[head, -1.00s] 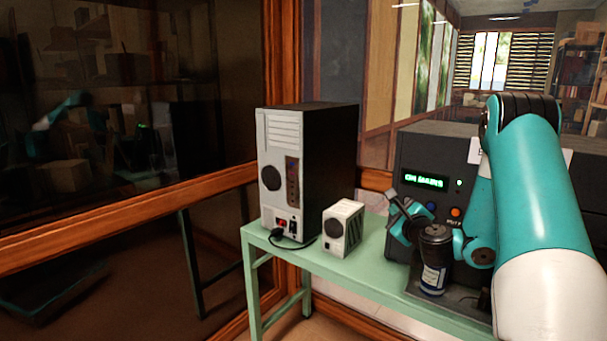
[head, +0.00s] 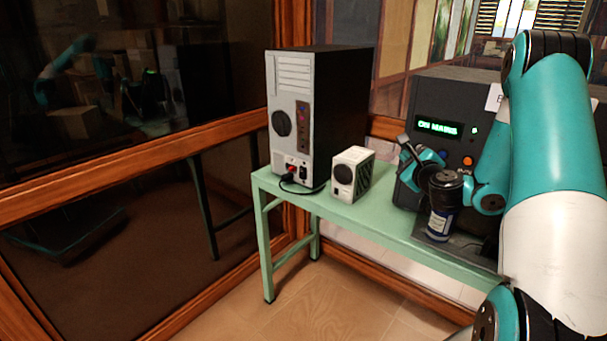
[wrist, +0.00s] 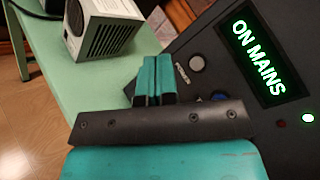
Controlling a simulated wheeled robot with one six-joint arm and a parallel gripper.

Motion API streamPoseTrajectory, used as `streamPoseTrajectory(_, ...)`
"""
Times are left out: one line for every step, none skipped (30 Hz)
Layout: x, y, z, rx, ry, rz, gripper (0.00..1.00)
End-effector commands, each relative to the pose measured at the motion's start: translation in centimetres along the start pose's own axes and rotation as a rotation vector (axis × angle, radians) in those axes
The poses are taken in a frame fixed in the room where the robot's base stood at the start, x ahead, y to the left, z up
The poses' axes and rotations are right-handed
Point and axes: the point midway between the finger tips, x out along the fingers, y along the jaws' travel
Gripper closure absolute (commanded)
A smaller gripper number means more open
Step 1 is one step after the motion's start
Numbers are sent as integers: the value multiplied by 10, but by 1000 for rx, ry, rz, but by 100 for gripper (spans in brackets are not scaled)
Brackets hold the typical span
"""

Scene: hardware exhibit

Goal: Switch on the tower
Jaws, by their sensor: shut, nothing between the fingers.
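The tower (head: 345,90) stands upright at the left end of the green table, its light grey back panel with a fan grille facing me. A red switch (head: 291,169) shows low on that panel, beside a socket with a black cable plugged in. The switch's position is too small to tell. My gripper (head: 406,147) is to the right of the tower, apart from it, in front of the dark unit. In the wrist view my gripper (wrist: 156,62) has its teal fingers together, with nothing between them. The tower is mostly out of the wrist view.
A small white box with a round fan (head: 352,174) stands between the tower and my gripper. The dark unit (head: 415,105) shows "ON MAINS" in green; a grey button (wrist: 197,63) marked POWER is on it. The green table (head: 375,222) has a clear front strip.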

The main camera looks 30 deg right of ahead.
Motion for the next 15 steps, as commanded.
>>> streamPoseTrajectory(0, 2, 5, -9, -10, 9, 100)
streamPoseTrajectory(1, 4, 10, -23, -23, 20, 100)
streamPoseTrajectory(1, 8, 23, -53, -52, 45, 100)
streamPoseTrajectory(1, 14, 36, -86, -83, 73, 100)
streamPoseTrajectory(0, 21, 53, -130, -124, 107, 100)
streamPoseTrajectory(-3, 34, 81, -205, -194, 166, 100)
streamPoseTrajectory(-8, 46, 106, -273, -257, 217, 100)
streamPoseTrajectory(-15, 61, 132, -353, -331, 274, 100)
streamPoseTrajectory(-31, 82, 170, -478, -444, 355, 100)
streamPoseTrajectory(-48, 100, 197, -581, -538, 419, 100)
streamPoseTrajectory(-69, 118, 223, -694, -640, 482, 100)
streamPoseTrajectory(-102, 140, 252, -848, -781, 563, 100)
streamPoseTrajectory(-129, 155, 270, -961, -885, 618, 100)
streamPoseTrajectory(-156, 167, 282, -1072, -986, 669, 100)
streamPoseTrajectory(-193, 180, 294, -1214, -1118, 727, 100)
